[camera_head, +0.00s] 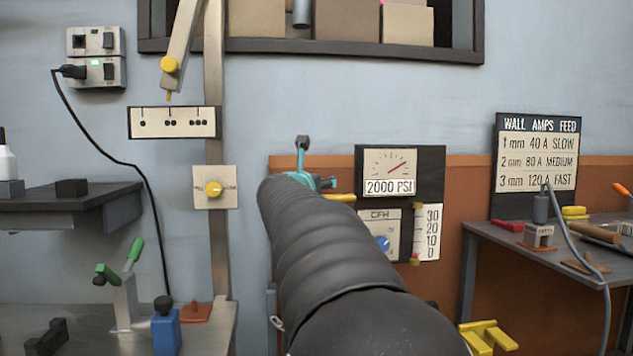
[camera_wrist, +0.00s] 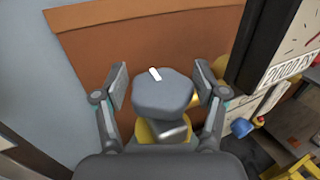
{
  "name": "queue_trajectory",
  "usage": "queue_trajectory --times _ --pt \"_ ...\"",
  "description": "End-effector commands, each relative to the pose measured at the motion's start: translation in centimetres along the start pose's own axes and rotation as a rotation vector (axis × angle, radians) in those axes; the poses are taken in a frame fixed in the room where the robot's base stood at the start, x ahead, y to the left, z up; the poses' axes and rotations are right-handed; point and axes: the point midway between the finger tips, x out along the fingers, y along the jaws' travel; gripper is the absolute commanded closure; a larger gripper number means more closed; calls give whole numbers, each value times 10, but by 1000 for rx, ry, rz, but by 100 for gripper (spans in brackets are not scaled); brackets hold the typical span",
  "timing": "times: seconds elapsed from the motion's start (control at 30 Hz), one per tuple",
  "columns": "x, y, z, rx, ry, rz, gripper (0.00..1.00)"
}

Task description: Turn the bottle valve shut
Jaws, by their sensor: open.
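The bottle valve (camera_wrist: 162,94) shows in the wrist view as a grey, faceted knob with a short white mark on its top. A yellow valve body (camera_wrist: 148,132) and a grey stub show beneath it. My gripper (camera_wrist: 161,80) is open, with one finger on each side of the knob. Gaps show between the fingers and the knob. In the head view, a bit of my gripper (camera_head: 302,147) shows past my dark sleeved arm, which hides the knob and most of the bottle.
A gauge panel (camera_head: 401,173) reading 2000 PSI stands right of my gripper, with a blue CFH knob (camera_head: 382,243) and a flow scale (camera_head: 426,232) below. An orange-brown panel (camera_head: 465,190) is behind. A bench (camera_head: 540,243) stands at right, a metal post (camera_head: 216,130) at left.

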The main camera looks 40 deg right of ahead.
Motion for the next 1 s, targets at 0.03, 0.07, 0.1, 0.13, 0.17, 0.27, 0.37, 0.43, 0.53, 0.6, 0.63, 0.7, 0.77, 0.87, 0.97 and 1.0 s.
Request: queue_trajectory --times 0.03,0.07,0.1,0.13,0.17,0.27,0.37,0.43,0.53,0.6,0.63,0.7,0.77,0.87,0.97,1.0 --pt "-10 0 1 1 -2 2 29" --pt "-16 0 1 0 -1 2 29" --pt "-24 1 1 1 -2 3 29" --pt "-31 1 1 1 -2 4 29" --pt "-37 1 1 0 -2 3 29" --pt "-57 2 1 1 -2 4 29" --pt "-75 2 1 1 -2 5 29" --pt "-84 2 0 1 -1 4 29" --pt "-95 2 0 0 0 3 29" --pt "-99 1 0 0 0 2 29" --pt "-101 1 0 1 -1 2 29" --pt "-103 1 0 0 0 2 29" --pt "-103 1 0 0 0 2 29" --pt "-103 1 0 0 0 2 29" --pt "-103 1 0 0 0 2 29" --pt "-103 1 0 0 0 2 29"
